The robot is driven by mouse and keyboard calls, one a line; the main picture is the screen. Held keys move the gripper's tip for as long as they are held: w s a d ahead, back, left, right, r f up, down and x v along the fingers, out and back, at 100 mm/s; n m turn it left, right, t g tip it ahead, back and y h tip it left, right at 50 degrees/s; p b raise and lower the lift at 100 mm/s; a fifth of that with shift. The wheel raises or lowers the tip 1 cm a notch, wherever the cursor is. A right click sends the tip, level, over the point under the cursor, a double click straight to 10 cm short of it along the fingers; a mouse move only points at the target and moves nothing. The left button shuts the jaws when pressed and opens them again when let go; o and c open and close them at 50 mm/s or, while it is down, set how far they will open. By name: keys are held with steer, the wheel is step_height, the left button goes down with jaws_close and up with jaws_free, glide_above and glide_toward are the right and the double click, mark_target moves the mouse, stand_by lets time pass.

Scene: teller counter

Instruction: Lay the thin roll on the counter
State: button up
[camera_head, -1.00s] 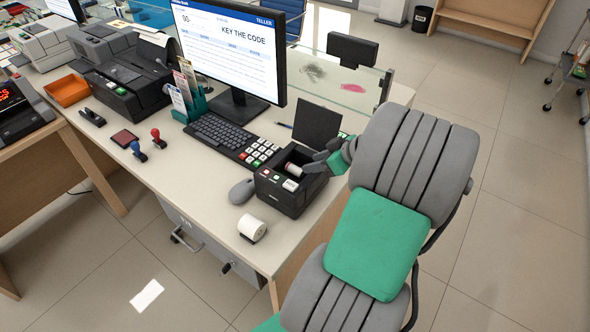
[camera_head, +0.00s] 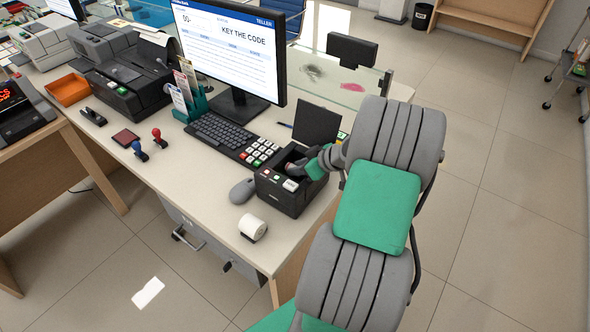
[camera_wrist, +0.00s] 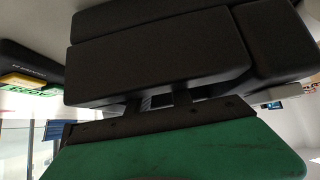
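The receipt printer (camera_head: 288,194) stands on the counter near its front right corner, its dark lid (camera_head: 317,124) raised. My gripper (camera_head: 304,170) reaches into the open paper bay from the right. The thin roll, seen in the bay a second ago, is now mostly or wholly hidden by my gripper. Whether the fingers are around it or only beside it I cannot tell. In the wrist view, dark surfaces close to the lens and my green hand part fill the picture; no roll shows. A fuller white roll (camera_head: 253,228) lies on the counter (camera_head: 205,218) in front of the printer.
A grey mouse (camera_head: 242,191), the keyboard (camera_head: 222,138) and a keypad (camera_head: 262,153) lie left of the printer. The monitor (camera_head: 232,45) stands behind. The counter left of the white roll is bare. A glass screen (camera_head: 345,85) runs along the far edge.

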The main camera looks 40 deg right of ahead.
jaws_close()
steer(key=shift+r, duration=0.15)
